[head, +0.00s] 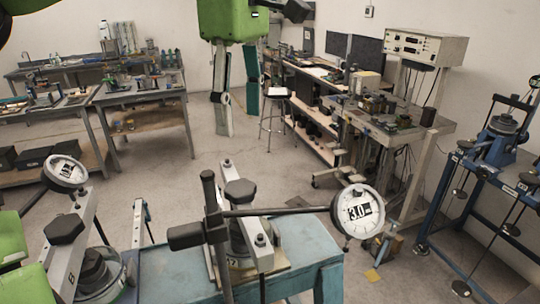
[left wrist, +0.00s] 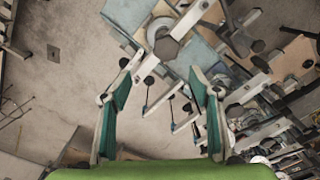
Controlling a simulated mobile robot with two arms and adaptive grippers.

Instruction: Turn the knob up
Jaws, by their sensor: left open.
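My left gripper (head: 237,126) hangs from the top middle in the head view, its two fingers pointing down and apart, with nothing between them. It is beyond and above the near bench apparatus. A dark hexagonal knob (head: 240,191) sits on that apparatus, in front of and below the gripper in the picture. A similar dark knob (head: 64,229) is on another apparatus at the left. I cannot tell which knob the task means. In the left wrist view my open gripper (left wrist: 164,90) shows teal pads, and a dark hexagonal knob (left wrist: 166,48) appears beyond the fingertips. My right gripper is not seen.
The blue bench (head: 310,248) carries this apparatus. A blue frame (head: 465,195) stands at right. Open floor (head: 270,165) lies behind the bench.

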